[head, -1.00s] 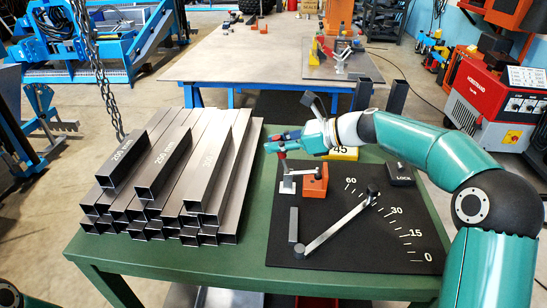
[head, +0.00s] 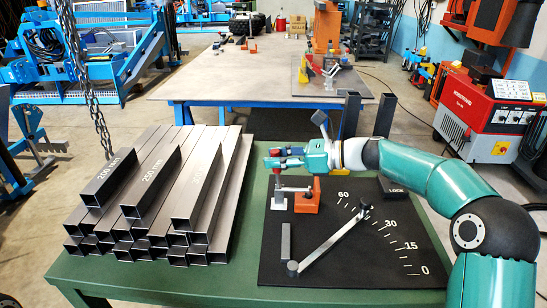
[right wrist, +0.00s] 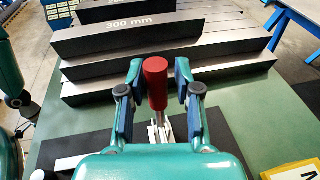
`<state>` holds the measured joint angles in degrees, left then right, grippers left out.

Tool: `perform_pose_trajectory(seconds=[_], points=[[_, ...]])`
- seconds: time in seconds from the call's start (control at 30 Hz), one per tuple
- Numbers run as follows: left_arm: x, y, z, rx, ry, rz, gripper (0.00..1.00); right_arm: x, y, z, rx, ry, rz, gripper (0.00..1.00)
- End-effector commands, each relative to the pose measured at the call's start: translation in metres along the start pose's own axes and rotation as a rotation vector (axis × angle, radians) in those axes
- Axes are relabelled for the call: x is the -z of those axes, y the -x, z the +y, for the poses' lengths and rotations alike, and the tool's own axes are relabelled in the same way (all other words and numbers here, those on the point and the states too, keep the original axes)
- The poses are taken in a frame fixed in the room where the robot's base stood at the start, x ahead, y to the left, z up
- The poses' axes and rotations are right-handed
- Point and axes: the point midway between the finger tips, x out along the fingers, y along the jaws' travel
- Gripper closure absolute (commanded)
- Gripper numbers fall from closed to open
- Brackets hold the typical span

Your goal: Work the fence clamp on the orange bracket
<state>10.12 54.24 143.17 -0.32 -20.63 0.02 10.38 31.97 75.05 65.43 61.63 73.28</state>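The orange bracket (head: 307,196) stands on the black angle plate (head: 345,268) at its far left corner. The fence clamp (head: 279,200) is beside it on the left, with a pale metal base and lever arm. Its upright red handle (right wrist: 156,84) stands between the two fingers of my right gripper (right wrist: 160,82) in the right wrist view. The fingers are open around the handle, with a visible gap at the right finger. In the head view my right gripper (head: 282,158) is above the clamp and hides part of the handle. My left gripper is not in view.
Stacked steel tubes (head: 150,205) fill the left of the green table (head: 150,283). A grey swing arm (head: 335,240) lies across the angle plate's scale. A black LOCK block (head: 393,187) sits at the plate's right. Two dark posts (head: 384,115) rise behind my right arm.

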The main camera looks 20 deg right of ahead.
Motion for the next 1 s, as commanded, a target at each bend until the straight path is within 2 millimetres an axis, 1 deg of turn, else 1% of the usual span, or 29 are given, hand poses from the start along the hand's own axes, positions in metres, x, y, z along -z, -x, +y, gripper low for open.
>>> perform_pose_trajectory(seconds=[0.07,0.33,0.47,0.57,0.63,0.9,1.0], points=[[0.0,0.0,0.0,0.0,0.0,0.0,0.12,-0.001,-0.001,0.001,-0.002,0.001,-0.001,0.53],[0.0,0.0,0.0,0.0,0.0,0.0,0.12,-0.002,-0.002,0.001,-0.005,0.002,-0.002,0.53],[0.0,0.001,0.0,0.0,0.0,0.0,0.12,-0.002,0.004,0.001,-0.003,0.002,-0.003,0.53],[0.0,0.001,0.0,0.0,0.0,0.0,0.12,-0.002,0.015,0.0,-0.001,0.002,-0.002,0.53],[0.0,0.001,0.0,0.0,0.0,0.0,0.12,-0.002,0.027,0.0,0.0,0.002,-0.002,0.53],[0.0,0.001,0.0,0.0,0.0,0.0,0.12,-0.001,0.08,-0.001,-0.001,0.001,-0.001,0.53],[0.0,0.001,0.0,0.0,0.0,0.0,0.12,-0.001,0.097,-0.001,-0.002,0.002,-0.001,0.53]])
